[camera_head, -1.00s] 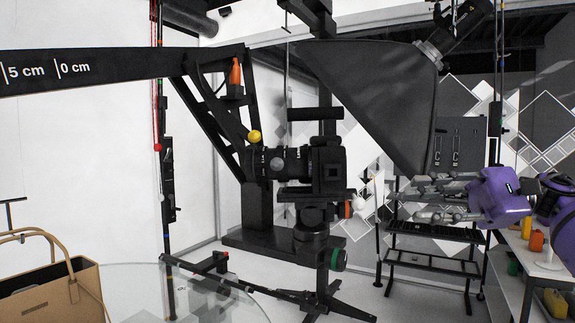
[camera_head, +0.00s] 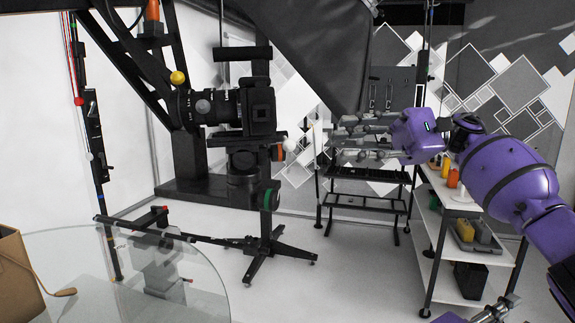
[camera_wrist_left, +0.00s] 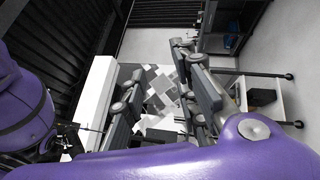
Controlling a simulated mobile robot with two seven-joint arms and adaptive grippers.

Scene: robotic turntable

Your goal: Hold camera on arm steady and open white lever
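The black camera (camera_head: 258,108) with its long lens is mounted on the black arm (camera_head: 130,55), left of centre in the head view. A small white ball-shaped knob (camera_head: 289,145), possibly the end of the white lever, sticks out below and right of the camera, beside an orange part. My right gripper (camera_head: 342,142) is to the right of this knob, apart from it, its fingers pointing left and spread with nothing between them. My left gripper (camera_wrist_left: 157,88) shows in the left wrist view with its fingers wide apart and empty. I cannot clearly make it out in the head view.
A glass round table (camera_head: 130,270) with a tan bag (camera_head: 15,285) stands at the lower left. A white shelf cart (camera_head: 455,215) with bottles is at the right. The black tripod base (camera_head: 262,245) spreads its legs on the floor. A large black hood (camera_head: 320,50) hangs above.

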